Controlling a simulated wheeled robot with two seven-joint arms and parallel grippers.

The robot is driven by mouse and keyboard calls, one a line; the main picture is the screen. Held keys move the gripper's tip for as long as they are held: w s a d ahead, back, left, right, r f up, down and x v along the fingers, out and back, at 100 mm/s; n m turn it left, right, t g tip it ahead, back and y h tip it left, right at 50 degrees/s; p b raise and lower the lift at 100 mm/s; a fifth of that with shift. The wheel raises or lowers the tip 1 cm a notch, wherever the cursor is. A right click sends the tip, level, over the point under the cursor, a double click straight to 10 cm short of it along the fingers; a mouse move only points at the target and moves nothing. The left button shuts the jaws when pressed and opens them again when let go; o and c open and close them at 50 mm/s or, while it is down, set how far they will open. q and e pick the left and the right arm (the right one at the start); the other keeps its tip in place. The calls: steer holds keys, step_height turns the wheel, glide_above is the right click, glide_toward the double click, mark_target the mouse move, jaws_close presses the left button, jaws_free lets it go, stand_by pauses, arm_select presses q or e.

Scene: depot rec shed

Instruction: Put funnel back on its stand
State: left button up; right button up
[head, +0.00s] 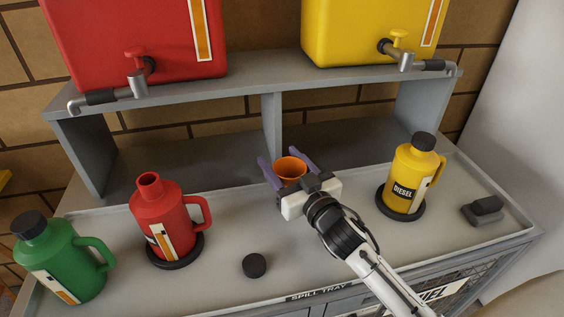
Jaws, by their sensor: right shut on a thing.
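An orange funnel (290,168) is held at the middle of the spill tray, its wide mouth facing up. My right gripper (281,172) is shut on the funnel, with its purple fingers on either side of it. The lower part of the funnel is hidden behind the gripper body, so I cannot tell whether it touches anything below. I cannot make out a funnel stand in this view. My left gripper is not in view.
A red can (160,215), uncapped, and a yellow diesel can (410,178) stand on black round bases. A green can (60,260) is at left. A loose black cap (254,265) and a dark block (483,210) lie on the tray (215,275). A grey shelf (240,92) carries red and yellow tanks.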

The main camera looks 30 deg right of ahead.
steer(key=shift+f+b, duration=0.4)
steer(key=shift+f, duration=0.15)
